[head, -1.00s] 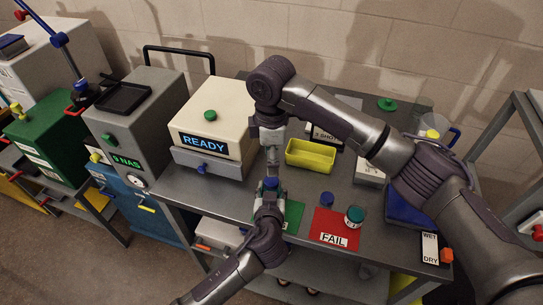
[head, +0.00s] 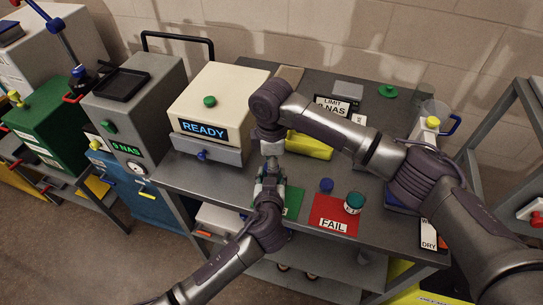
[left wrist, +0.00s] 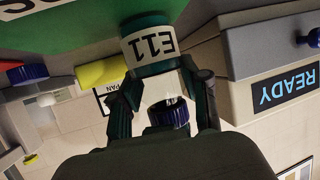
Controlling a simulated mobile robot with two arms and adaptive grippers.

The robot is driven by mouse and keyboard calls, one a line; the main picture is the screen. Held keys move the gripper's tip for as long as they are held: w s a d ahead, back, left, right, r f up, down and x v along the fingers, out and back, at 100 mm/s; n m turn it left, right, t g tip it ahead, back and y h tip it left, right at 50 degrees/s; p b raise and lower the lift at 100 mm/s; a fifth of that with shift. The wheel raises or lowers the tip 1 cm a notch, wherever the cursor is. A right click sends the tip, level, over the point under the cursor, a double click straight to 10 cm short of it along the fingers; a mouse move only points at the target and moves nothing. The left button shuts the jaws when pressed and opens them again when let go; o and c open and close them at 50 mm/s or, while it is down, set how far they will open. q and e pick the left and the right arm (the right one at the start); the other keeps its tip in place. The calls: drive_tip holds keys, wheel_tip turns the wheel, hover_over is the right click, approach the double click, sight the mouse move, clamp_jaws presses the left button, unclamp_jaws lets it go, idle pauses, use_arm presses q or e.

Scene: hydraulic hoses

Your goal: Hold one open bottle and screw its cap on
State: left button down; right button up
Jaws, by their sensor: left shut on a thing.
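My left gripper (head: 269,180) is shut on a bottle (left wrist: 150,52) labelled E11, over the green card. In the left wrist view, which is upside down, the bottle has a teal end and a white label between the fingers. A blue cap (left wrist: 168,112) shows at its other end. My right gripper (head: 271,147) is directly above the left one; its fingertips are hard to make out, so its opening is unclear. Whether it touches the cap is hidden.
A loose blue cap (head: 326,185) and a teal-topped bottle (head: 354,203) are by the red FAIL card (head: 333,214). The yellow bin (head: 310,147) lies partly behind my right arm. A cream READY machine (head: 218,97) stands left, a clear jug (head: 436,117) at right.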

clamp_jaws()
drive_tip(key=m, duration=0.5)
drive_tip(key=shift+a+f, duration=0.1)
drive_tip(key=shift+o, duration=0.7)
unclamp_jaws()
drive_tip(key=shift+r, duration=0.2)
wheel_tip(320, 180, up, 12)
drive_tip(key=shift+f, duration=0.15)
use_arm(q)
drive_tip(key=shift+c, duration=2.4)
unclamp_jaws()
